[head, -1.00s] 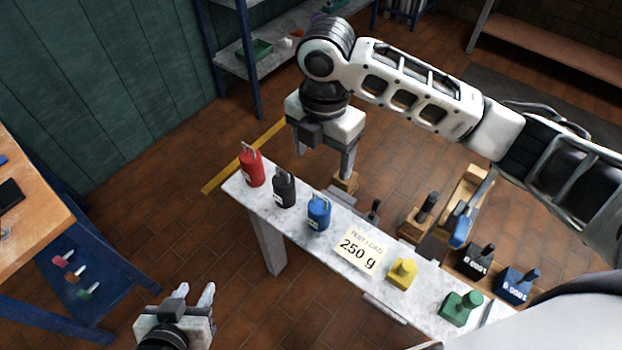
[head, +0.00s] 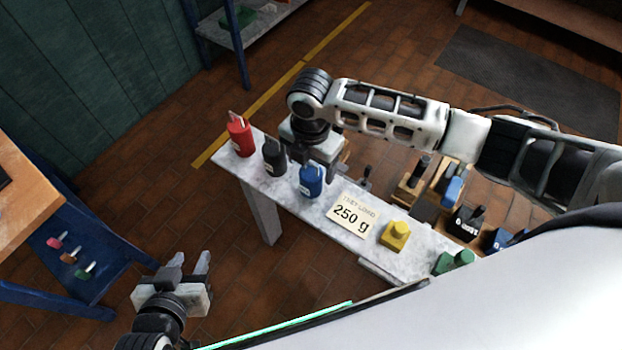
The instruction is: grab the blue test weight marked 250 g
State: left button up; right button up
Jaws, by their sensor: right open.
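A blue test weight (head: 311,181) with a handle on top stands on the narrow marble shelf (head: 290,202), beside a card reading "TEST LOAD 250 g" (head: 351,214). Its own label is too small to read. My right gripper (head: 318,168) is just behind and above it, pointing down, open. Its fingers are partly hidden, and I cannot tell whether they touch the weight. My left gripper (head: 190,263) is open and empty, low at the left, away from the shelf.
Red (head: 239,136) and black (head: 274,157) weights stand left of the blue one. Yellow (head: 395,236) and green (head: 454,262) weights stand to the right. Behind are dark (head: 466,222) and blue (head: 498,240) blocks. A wooden table (head: 30,205) is at the left.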

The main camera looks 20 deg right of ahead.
jog(key=shift+f, duration=0.9)
jog(key=shift+r, duration=0.1)
jog(key=c, duration=1.5)
jog(key=shift+c, duration=0.2)
